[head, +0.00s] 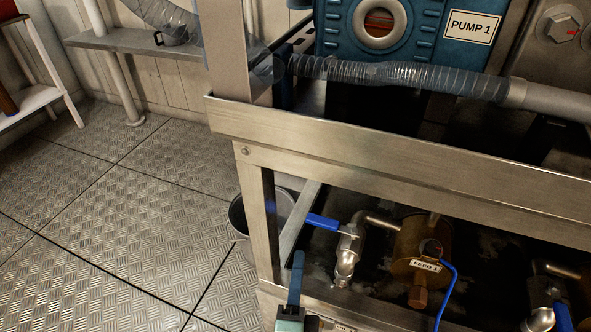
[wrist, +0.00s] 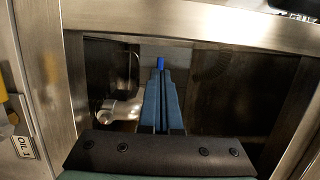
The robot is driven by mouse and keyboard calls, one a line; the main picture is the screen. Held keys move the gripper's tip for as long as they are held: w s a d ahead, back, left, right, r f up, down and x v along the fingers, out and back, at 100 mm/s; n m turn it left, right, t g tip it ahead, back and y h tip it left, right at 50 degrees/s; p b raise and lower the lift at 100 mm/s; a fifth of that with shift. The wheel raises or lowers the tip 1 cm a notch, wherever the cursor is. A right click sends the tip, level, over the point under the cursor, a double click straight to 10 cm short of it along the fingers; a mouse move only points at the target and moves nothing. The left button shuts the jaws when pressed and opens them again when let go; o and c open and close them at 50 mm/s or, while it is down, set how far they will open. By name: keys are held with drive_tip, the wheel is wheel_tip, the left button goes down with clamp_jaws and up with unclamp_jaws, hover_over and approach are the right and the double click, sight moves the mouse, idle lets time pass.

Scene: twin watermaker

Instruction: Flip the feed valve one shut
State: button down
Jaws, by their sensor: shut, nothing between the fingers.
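The feed valve has a silver body (head: 346,252) and a blue lever handle (head: 322,221) that sticks out to the left, under the steel frame. A brass-coloured housing with a "FEED 1" label (head: 425,265) sits to its right. My gripper (head: 298,257) is shut and empty, below and left of the handle in the head view. In the wrist view the shut blue fingers (wrist: 160,78) point at the blue handle (wrist: 160,63), whose end shows just beyond the tips. I cannot tell if they touch. The silver valve body (wrist: 120,108) is to their left there.
A steel frame rail (head: 400,155) runs above the valve, and a frame leg (head: 258,215) stands to its left. A grey bucket (head: 238,216) is behind the leg. A second blue-handled valve (head: 541,318) is at lower right. Open floor (head: 90,240) lies left.

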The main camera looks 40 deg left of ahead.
drive_tip(key=v, duration=0.6)
drive_tip(key=shift+b, duration=0.3)
drive_tip(key=shift+d, duration=0.15)
